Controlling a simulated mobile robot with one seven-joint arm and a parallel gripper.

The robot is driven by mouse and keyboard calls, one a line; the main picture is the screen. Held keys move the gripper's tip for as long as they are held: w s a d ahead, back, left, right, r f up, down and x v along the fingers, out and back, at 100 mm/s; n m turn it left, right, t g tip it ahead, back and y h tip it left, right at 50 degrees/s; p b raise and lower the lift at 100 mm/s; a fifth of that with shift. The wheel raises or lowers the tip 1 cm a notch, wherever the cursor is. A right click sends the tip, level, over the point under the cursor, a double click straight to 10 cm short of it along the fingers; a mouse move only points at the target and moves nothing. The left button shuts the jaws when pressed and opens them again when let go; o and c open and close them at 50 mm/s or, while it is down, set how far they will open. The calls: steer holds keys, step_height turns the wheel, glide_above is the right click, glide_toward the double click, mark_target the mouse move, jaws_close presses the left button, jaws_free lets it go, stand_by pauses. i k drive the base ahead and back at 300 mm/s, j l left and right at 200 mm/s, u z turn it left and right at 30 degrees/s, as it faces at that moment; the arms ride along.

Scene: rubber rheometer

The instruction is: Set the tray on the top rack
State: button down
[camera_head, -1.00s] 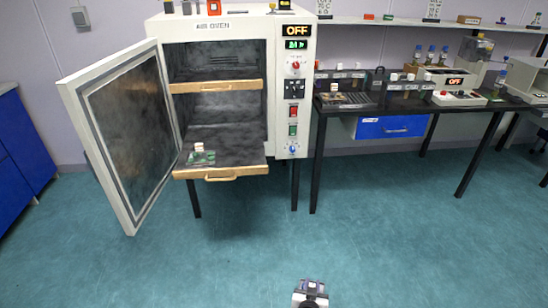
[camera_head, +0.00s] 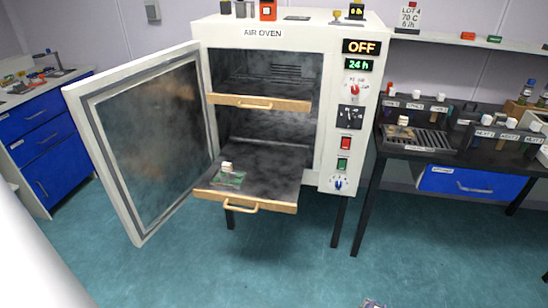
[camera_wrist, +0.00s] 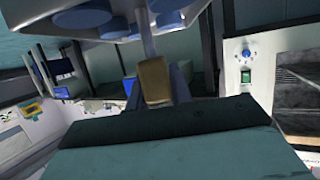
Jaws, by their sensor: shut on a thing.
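A pale tray (camera_wrist: 125,32) with several blue discs on it fills the top of the wrist view, seen very close and cut off by the frame. A grey stem and a tan grip piece (camera_wrist: 153,85) run from it to my gripper (camera_wrist: 155,98), which appears shut on it. A sliver of the tray shows at the bottom edge of the head view (camera_head: 373,303). The air oven (camera_head: 275,32) stands with its door open. Its top rack (camera_head: 285,105), with a wooden front and handle, is inside and looks empty. The fingertips are not clear.
The lower rack (camera_head: 270,190) is pulled out and bears a small green item with a white block (camera_head: 227,172). The open oven door (camera_head: 150,140) stands out at left. A black bench (camera_head: 420,155) with equipment is at right. The floor before the oven is clear.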

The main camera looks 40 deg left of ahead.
mark_target(284, 92)
steer(key=i+l+u, duration=0.7)
steer(key=l+u, duration=0.15)
steer(key=l, duration=0.2)
steer(key=i+l+u, duration=0.1)
steer(key=l+u, duration=0.65)
steer(key=l, duration=0.35)
steer(key=l+u, duration=0.3)
steer(key=l, duration=0.5)
steer(key=k, duration=0.05)
